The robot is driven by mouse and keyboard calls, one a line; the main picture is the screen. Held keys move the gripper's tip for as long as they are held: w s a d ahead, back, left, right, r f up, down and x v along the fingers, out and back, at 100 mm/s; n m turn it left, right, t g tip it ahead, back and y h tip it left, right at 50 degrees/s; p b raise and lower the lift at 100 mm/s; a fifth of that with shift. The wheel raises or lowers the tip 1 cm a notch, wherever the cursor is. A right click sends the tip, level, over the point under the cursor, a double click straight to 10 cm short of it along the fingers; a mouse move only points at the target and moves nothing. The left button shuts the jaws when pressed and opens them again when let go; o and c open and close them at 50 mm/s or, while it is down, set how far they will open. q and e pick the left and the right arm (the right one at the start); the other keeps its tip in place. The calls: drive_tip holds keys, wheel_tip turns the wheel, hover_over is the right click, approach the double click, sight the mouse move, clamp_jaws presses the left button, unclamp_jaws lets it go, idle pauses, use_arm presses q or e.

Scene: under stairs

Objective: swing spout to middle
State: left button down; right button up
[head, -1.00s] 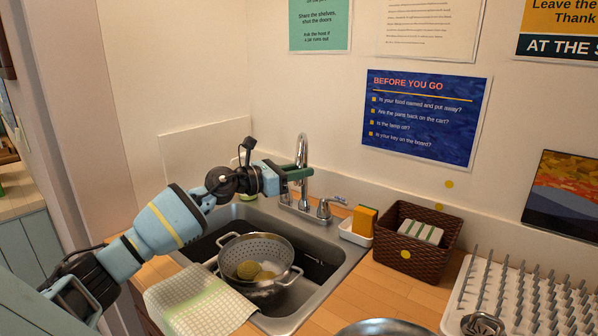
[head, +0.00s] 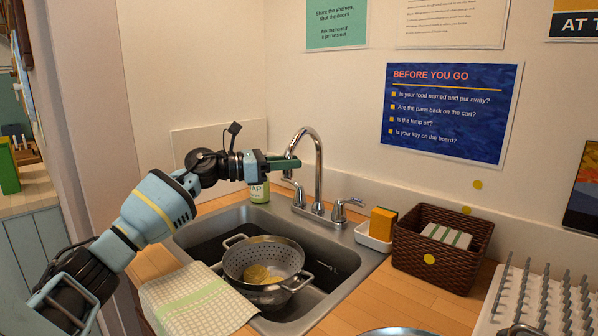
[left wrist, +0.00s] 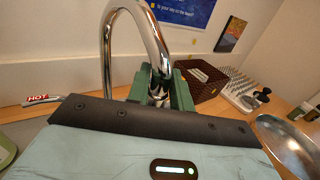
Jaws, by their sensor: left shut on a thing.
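The chrome gooseneck spout (head: 320,160) rises from the tap base behind the sink, and its arch leans to the left in the head view, with the outlet end left of the riser. My left gripper (head: 284,163) is shut on the spout near its outlet end. In the left wrist view the green fingers (left wrist: 160,88) stand on both sides of the downward end of the spout (left wrist: 150,30). The sink (head: 345,262) lies below the gripper. The outlet tip is mostly hidden by the fingers. My right gripper is not in view.
A colander (head: 262,258) with a yellow-brown item sits in the sink. A tap handle (head: 345,205) stands right of the spout, and a soap bottle (head: 260,192) stands behind the arm. A sponge (head: 383,222), wicker basket (head: 440,250) and towel (head: 190,302) are around the sink.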

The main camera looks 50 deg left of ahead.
use_arm(q)
drive_tip(key=shift+s+a+r, duration=0.1)
drive_tip(key=shift+a, duration=0.5)
drive_tip(key=shift+s+a+r, duration=0.1)
drive_tip(key=shift+a, duration=0.5)
drive_tip(key=c, duration=1.3)
unclamp_jaws()
drive_tip(key=shift+f, duration=0.1)
drive_tip(key=shift+f, duration=0.1)
drive_tip(key=shift+b+v, duration=1.45)
drive_tip(key=shift+v, duration=2.35)
